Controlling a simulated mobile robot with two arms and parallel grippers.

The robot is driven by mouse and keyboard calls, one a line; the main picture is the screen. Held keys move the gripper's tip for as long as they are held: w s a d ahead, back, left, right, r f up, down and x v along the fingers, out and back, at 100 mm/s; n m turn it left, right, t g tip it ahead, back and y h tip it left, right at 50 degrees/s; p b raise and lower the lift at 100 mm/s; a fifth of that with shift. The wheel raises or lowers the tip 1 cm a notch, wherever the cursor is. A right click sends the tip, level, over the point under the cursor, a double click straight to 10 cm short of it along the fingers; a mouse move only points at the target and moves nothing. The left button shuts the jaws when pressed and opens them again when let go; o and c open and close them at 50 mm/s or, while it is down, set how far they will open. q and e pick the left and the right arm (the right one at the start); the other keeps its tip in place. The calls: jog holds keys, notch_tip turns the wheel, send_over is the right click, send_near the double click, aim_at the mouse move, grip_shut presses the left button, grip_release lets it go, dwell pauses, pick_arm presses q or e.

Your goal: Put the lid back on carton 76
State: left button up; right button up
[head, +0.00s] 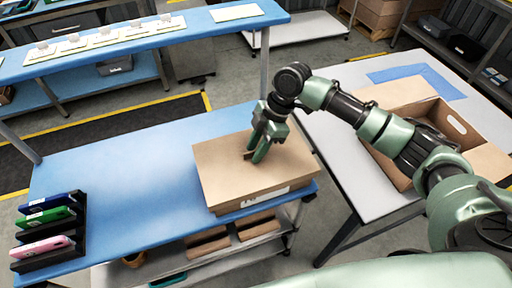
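A closed brown carton (235,177) stands at the right end of the blue table, with a flat top and a white label low on its front. I cannot read a number on it. My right gripper (257,154) points down at the middle of the carton's top, its green fingertips at or just above the surface. Whether the fingers are apart or shut is unclear at this angle. A second brown carton (394,170) stands open on the grey table at the right, partly hidden behind my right arm. No separate loose lid can be made out. My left gripper is out of view.
A black rack (80,222) with blue, green and pink items stands at the blue table's (135,165) left end. The table's middle is clear. A raised shelf (190,38) runs behind it. A blue sheet (398,72) lies on the grey table (340,150).

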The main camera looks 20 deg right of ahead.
jog(key=b+v, duration=0.1)
jog(key=v, duration=0.6)
notch_tip(320, 180, up, 8)
jog(key=p, duration=0.7)
jog(key=shift+p, duration=0.35)
jog(key=shift+d+f, duration=0.2)
